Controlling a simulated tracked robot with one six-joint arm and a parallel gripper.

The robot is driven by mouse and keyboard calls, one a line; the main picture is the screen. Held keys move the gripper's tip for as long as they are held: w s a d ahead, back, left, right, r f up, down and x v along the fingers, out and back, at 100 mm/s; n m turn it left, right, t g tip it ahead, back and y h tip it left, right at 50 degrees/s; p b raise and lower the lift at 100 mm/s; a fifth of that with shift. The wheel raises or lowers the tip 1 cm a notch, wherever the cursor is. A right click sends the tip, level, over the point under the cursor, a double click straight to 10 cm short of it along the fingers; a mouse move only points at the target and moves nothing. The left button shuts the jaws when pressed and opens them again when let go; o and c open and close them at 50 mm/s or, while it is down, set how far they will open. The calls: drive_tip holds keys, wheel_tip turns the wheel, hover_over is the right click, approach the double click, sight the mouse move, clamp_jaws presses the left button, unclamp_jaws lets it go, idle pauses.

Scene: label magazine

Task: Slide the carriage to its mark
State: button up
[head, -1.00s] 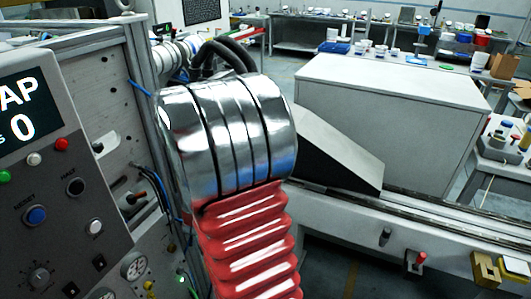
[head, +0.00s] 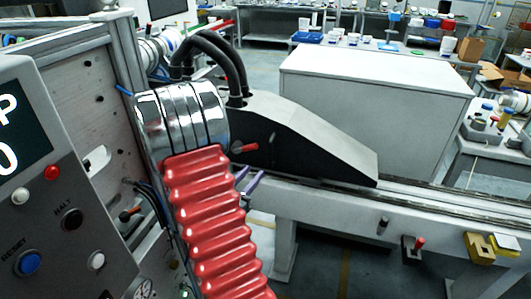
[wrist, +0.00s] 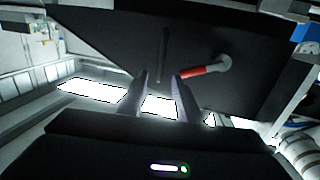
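The carriage (head: 300,150) is a dark wedge-shaped housing with a grey sloping top, on the rail right of my arm. Its red-handled lever (head: 245,147) sticks out of the near side. In the wrist view, the dark side of the carriage (wrist: 110,45) fills the upper middle, with the red lever (wrist: 200,70) there. My gripper (head: 251,176) is just below the lever in the head view. In the wrist view my gripper (wrist: 158,80) has its two fingers apart with nothing between them, and the lever is just right of the right fingertip. I cannot make out a clear mark.
The rail (head: 420,198) runs on to the right, with bare length beyond the carriage. A red-knobbed fitting (head: 414,246) and a brass block (head: 480,248) sit on its front face. A control panel (head: 50,200) stands at the left. A large grey cabinet (head: 375,115) stands behind.

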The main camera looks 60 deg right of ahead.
sight(270, 154)
drive_tip(key=shift+w+d, duration=0.1)
drive_tip(key=d, duration=1.3)
drive_tip(key=shift+s+d, duration=0.25)
drive_tip(key=shift+s, duration=0.05)
clamp_jaws()
idle(0.6)
